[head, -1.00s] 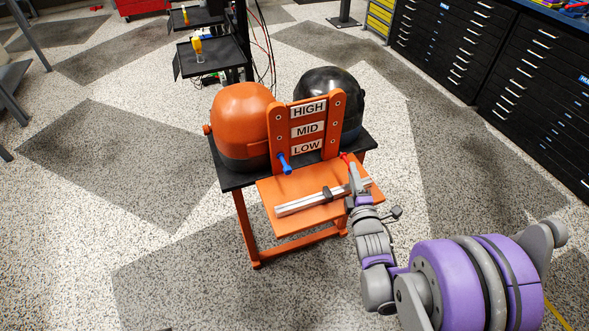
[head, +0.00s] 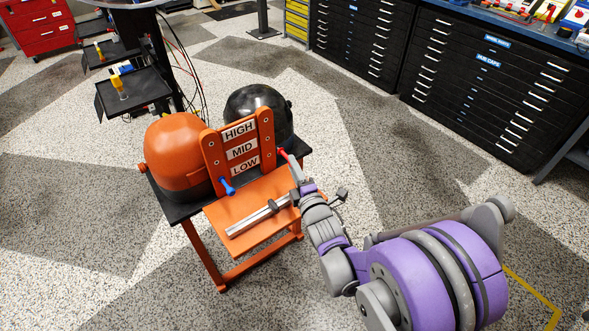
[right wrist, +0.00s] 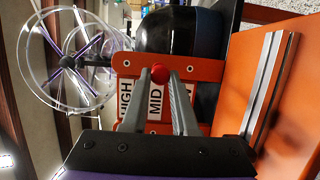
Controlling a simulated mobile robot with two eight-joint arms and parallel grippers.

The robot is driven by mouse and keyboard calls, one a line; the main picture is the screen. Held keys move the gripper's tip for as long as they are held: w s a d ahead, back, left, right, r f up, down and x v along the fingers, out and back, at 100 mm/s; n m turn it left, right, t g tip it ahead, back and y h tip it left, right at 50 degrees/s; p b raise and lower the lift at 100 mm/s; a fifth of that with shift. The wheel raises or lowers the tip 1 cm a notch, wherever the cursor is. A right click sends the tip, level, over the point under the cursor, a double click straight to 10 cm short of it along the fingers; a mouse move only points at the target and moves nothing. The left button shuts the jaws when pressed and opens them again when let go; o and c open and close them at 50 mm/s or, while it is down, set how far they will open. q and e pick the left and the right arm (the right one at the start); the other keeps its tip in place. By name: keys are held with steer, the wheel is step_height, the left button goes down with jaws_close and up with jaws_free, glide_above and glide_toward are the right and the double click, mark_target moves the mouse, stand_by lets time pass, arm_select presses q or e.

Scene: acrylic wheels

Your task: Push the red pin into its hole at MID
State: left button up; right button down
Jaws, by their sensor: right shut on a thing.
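The orange board (head: 210,165) carries HIGH, MID and LOW labels and has holes along its side strips. The red pin (head: 282,153) is at the board's right side in the head view. In the right wrist view the red pin's round end (right wrist: 160,73) shows between my fingertips, in front of the orange strip and in line with the MID label (right wrist: 155,99). My right gripper (head: 297,174) is shut on the red pin; its fingers (right wrist: 164,85) also show in the wrist view. I cannot tell whether the pin's tip is in a hole. My left gripper is not in view.
A blue pin (head: 227,186) sticks out of the left strip near LOW. A grey rail with a slider (head: 255,217) lies on the orange shelf (head: 225,211). Black drawer cabinets (head: 480,85) stand behind.

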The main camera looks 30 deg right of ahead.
steer(key=shift+w+a+b, duration=0.15)
steer(key=shift+w+b, duration=0.45)
steer(key=shift+w, duration=1.6)
steer(key=shift+w+a+b, duration=0.1)
steer(key=shift+w+b, duration=0.45)
steer(key=shift+w, duration=0.55)
stand_by(0.4)
steer(key=c, duration=0.6)
jaws_free()
steer(key=p, duration=0.1)
glide_toward(279, 153)
steer(key=shift+s+a, duration=0.15)
steer(key=shift+s, duration=0.55)
